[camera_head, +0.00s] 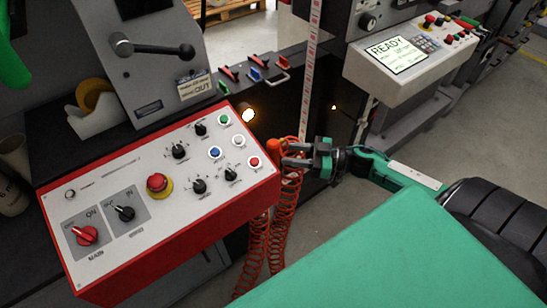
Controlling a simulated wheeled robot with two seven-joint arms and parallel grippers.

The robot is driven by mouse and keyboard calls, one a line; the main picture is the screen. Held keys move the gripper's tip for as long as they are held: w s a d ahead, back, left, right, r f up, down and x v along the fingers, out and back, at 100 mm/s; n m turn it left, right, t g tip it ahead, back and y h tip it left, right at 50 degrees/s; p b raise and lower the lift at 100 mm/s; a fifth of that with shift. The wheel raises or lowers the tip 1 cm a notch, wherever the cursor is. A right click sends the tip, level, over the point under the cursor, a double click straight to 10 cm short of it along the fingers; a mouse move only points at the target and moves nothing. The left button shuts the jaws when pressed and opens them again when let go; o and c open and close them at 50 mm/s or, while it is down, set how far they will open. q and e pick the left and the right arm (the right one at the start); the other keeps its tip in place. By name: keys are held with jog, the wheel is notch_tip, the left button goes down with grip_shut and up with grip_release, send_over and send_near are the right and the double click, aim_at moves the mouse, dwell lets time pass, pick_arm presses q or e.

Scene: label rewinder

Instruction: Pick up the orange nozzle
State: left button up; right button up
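The orange nozzle (274,146) is at the right edge of the red-framed control panel, at the top of a coiled orange hose (257,245) that hangs down toward the floor. My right gripper (287,154) comes in from the right, with its grey fingers pointing left at the nozzle. One finger shows above the other, with a gap between them. The fingertips are at or very close to the nozzle and the top of the hose. I cannot tell whether they grip it.
The control panel (130,190) with knobs, buttons and a red emergency stop is left of my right gripper. A dark machine body (345,125) stands behind the gripper. A white console with a READY screen (397,53) is at the upper right. Grey floor shows at the right.

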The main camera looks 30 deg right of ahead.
aim_at(279, 151)
jog(key=shift+x, duration=2)
jog(key=c, duration=0.7)
pick_arm(q)
jog(key=shift+f, duration=0.5)
pick_arm(e)
jog(key=shift+r, duration=0.1)
jog(key=shift+c, duration=0.2)
pick_arm(q)
jog(key=shift+s, duration=0.1)
pick_arm(e)
jog(key=shift+d, duration=0.1)
